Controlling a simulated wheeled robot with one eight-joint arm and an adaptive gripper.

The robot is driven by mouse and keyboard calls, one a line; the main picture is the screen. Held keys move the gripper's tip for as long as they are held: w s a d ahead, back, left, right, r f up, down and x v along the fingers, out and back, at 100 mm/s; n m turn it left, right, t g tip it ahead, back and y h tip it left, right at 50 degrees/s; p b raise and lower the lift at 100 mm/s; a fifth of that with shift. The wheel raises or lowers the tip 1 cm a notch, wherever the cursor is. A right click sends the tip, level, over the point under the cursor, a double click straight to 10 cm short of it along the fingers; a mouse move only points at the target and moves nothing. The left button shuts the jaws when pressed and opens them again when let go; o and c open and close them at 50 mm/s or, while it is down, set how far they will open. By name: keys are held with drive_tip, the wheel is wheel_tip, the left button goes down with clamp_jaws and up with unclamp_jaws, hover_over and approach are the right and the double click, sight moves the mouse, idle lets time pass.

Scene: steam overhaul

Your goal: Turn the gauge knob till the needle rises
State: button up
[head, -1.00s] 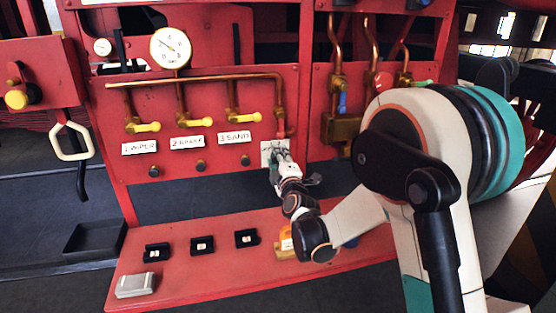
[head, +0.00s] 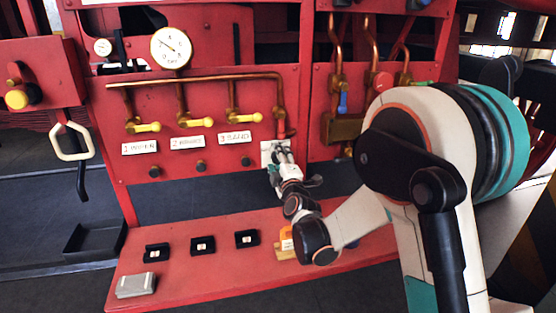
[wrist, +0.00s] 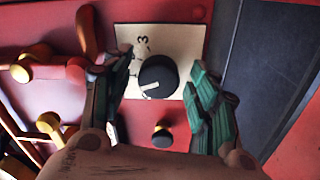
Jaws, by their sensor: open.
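The gauge knob is a round black knob (wrist: 158,77) with a pale pointer line, on a cream plate (wrist: 185,42) bearing the numeral 3 in the wrist view. My gripper (wrist: 160,95) is open, with its green-padded fingers on either side of the knob. A gap shows between the knob and the right finger; the left finger is also apart from it. In the head view my gripper (head: 277,152) is at the plate and hides the knob. The white round gauge (head: 171,48) hangs above the pipes; its thin needle points toward the upper left.
Yellow-handled valves (head: 148,127) with labels below them line the red panel (head: 210,155) left of my gripper. A small dark knob (wrist: 162,138) sits below the gauge knob. The red shelf (head: 190,275) holds several small black blocks and a grey box (head: 136,285).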

drive_tip(key=v, duration=1.1)
drive_tip(key=shift+s, duration=0.2)
